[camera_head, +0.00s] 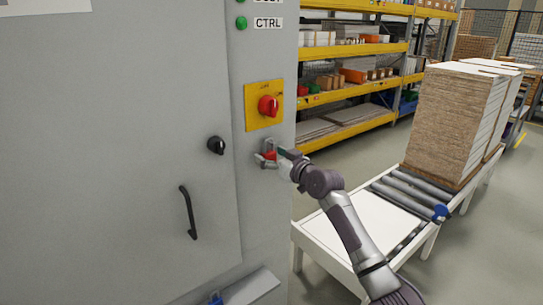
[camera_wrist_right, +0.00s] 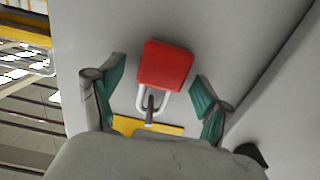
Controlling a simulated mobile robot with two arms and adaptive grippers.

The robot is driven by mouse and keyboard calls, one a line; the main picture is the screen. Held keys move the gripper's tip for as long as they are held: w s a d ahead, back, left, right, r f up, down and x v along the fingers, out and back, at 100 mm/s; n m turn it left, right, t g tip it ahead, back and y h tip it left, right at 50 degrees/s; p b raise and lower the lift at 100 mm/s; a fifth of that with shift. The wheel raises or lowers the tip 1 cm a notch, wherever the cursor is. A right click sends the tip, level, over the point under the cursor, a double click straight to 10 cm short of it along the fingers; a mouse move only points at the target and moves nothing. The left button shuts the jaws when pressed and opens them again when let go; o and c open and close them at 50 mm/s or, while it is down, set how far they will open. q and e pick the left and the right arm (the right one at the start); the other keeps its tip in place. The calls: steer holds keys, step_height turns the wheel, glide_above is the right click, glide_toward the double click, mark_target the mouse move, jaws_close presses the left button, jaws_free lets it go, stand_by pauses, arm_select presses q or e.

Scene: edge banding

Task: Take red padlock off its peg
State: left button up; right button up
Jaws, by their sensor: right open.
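The red padlock (camera_head: 267,156) hangs on its peg on the grey cabinet, below the yellow plate with the red rotary switch (camera_head: 268,106). In the right wrist view the red padlock (camera_wrist_right: 165,65) shows its metal shackle around the dark peg (camera_wrist_right: 150,108). My right gripper (camera_head: 277,155) is at the padlock, its fingers partly covering it in the head view. In the right wrist view my right gripper (camera_wrist_right: 158,82) is open, one green-padded finger on each side of the padlock body, with gaps visible. My left gripper is not in view.
The cabinet door has a black knob (camera_head: 216,145) and a black handle (camera_head: 189,212) left of the padlock. A roller conveyor (camera_head: 400,193) with stacked boards (camera_head: 450,125) stands at the right, beyond my right arm. Yellow shelving (camera_head: 355,93) is behind.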

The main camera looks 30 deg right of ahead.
steer(key=c, duration=1.3)
steer(key=shift+o, duration=0.2)
steer(key=shift+r+p, duration=0.6)
steer(key=shift+r, duration=0.25)
steer(key=s+p, duration=0.1)
steer(key=s, duration=0.8)
steer(key=shift+d, duration=0.35)
steer(key=shift+f, duration=0.1)
